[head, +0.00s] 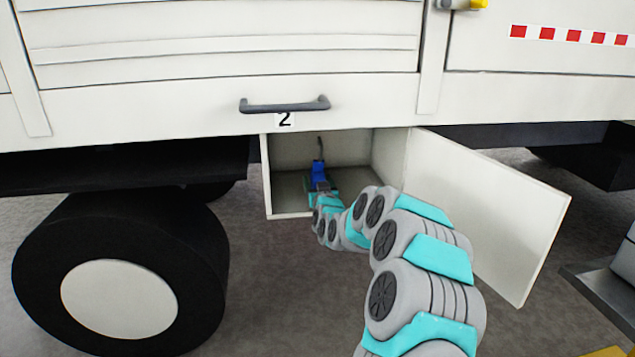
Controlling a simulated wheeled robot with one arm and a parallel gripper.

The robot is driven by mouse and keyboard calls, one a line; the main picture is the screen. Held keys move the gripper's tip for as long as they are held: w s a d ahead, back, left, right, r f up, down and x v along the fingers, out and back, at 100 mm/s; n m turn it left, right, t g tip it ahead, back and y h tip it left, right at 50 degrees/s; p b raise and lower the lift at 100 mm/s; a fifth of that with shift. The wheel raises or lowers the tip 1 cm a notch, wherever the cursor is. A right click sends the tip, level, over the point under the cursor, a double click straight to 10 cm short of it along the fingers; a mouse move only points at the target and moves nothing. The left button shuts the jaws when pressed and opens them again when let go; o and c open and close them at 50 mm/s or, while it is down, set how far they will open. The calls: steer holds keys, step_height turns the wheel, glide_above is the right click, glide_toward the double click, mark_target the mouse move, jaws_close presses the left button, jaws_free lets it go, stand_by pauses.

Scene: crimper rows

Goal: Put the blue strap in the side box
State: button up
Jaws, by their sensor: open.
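The side box (288,211) is an open compartment under the white vehicle body, below the label 2. Its door (487,212) stands swung open to the right. The blue strap (318,169) is inside the box, with a dark thin hook-like part rising above it. My gripper (320,187) reaches into the box opening and is right at the lower end of the strap. It is open, but its fingers are small and partly hidden by my wrist, so contact with the strap cannot be made out.
A large black wheel (120,275) stands to the left of the box. A grey handle (285,105) juts out above it. A grey ledge (603,290) is at the lower right. Grey floor lies below the box.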

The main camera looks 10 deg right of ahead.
steer(key=shift+r, duration=0.15)
steer(key=s+b, duration=0.1)
steer(key=s, duration=1.1)
steer(key=s+a+f+n+g+y, duration=0.1)
steer(key=s+a+f+g, duration=0.2)
steer(key=s, duration=0.6)
steer(key=s+a+f+n+g+y, duration=0.1)
steer(key=s+a+g+y, duration=0.15)
steer(key=s+g, duration=0.5)
steer(key=s+d+g+h, duration=0.1)
steer(key=s+g, duration=0.2)
steer(key=s, duration=1)
steer(key=s+d+m+g+h, duration=0.1)
steer(key=s+d+g, duration=0.1)
steer(key=s, duration=1.1)
steer(key=s+d+m+g+h, duration=0.1)
steer(key=s+g, duration=0.3)
steer(key=s, duration=1)
steer(key=shift+d+f, duration=0.45)
steer(key=shift+d, duration=0.3)
steer(key=shift+h, duration=0.25)
